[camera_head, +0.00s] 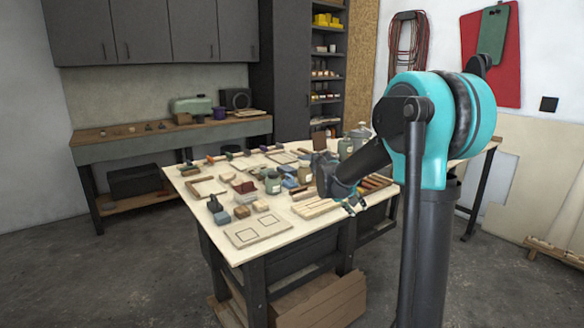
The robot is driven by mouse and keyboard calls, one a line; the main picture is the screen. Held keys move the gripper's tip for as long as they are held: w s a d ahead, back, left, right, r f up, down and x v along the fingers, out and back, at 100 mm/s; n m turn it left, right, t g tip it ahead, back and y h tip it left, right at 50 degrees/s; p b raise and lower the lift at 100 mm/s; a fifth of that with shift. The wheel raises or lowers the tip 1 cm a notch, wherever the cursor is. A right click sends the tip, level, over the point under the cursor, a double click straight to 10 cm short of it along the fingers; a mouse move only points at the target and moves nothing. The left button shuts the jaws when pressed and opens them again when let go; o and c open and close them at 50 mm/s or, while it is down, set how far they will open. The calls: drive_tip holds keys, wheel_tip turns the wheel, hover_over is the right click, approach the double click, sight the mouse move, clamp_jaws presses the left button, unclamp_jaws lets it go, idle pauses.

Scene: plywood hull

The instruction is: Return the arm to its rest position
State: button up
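My arm, teal and dark grey, stands at the right of the head view, with its big teal joint raised on a dark column. Its dark forearm slants down and left over the worktable (205,215). My gripper (354,206) is at the forearm's lower end, small in the picture, over the right part of the table near its front edge. Its teal-marked tips show, but whether the fingers are apart or closed is too small to tell. I see no clear object between them. The arm hides part of the table's right side.
The tabletop is crowded with jars (273,183), blocks, frames and tools. A workbench (160,145) and shelves stand behind. The floor at left is clear.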

drive_tip(key=s+a+f+y, duration=0.1)
drive_tip(key=s+f, duration=0.3)
drive_tip(key=s, duration=0.6)
drive_tip(key=s+a+f+y, duration=0.1)
drive_tip(key=s+f+y, duration=0.2)
drive_tip(key=s, duration=0.8)
drive_tip(key=s+a+f+y, duration=0.2)
drive_tip(key=s+f, duration=0.4)
drive_tip(key=s, duration=0.4)
drive_tip(key=shift+s+f+m+g+y, duration=0.3)
drive_tip(key=shift+s+f+m, duration=0.05)
drive_tip(key=shift+m, duration=0.05)
